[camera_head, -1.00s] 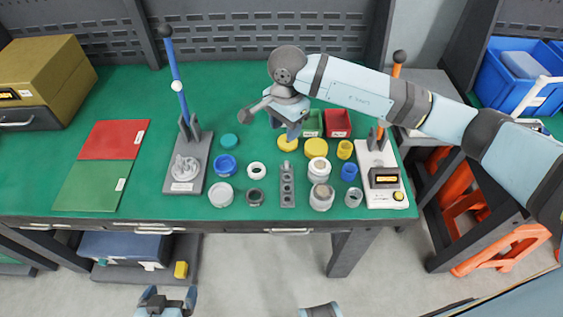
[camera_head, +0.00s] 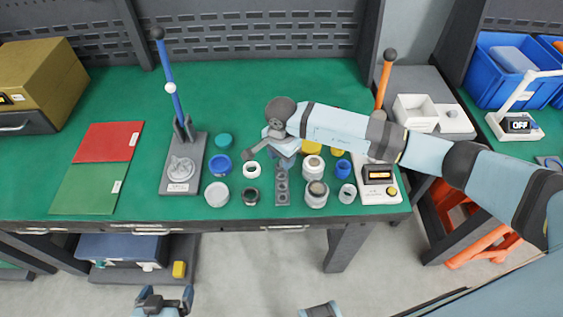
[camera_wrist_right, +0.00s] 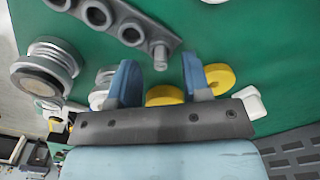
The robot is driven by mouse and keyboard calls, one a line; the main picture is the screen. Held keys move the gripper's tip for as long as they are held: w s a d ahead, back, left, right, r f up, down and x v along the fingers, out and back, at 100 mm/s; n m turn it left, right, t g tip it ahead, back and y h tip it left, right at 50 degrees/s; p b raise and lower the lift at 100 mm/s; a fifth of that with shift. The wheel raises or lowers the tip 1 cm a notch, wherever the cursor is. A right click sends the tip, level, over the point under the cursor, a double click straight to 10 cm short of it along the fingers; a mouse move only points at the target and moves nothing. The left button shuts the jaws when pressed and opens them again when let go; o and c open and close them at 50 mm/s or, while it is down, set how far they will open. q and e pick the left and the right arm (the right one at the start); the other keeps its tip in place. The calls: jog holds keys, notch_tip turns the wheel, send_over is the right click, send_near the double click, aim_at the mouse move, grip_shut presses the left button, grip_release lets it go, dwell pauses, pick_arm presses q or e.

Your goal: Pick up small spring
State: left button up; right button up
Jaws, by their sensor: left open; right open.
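I cannot make out a small spring for certain in either view. A grey strip with several round holes (camera_head: 282,189) lies near the table's front edge; its holed body also shows at the top of the right wrist view (camera_wrist_right: 135,27). My right gripper (camera_head: 284,161) is over the far end of that strip. In the right wrist view its two blue fingers (camera_wrist_right: 160,80) are apart with nothing gripped. A yellow round piece (camera_wrist_right: 165,95) shows beyond and between them. My left gripper (camera_head: 165,300) is open and empty, in front of the table.
White jars (camera_head: 313,168), a blue ring (camera_head: 219,165), a white ring (camera_head: 251,170) and a dark ring (camera_head: 251,196) crowd around the strip. A blue-handled press (camera_head: 185,165) stands left, an orange-handled device (camera_head: 378,180) right.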

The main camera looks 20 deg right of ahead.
jog(key=shift+f, duration=0.6)
grip_shut()
jog(key=shift+r, duration=0.1)
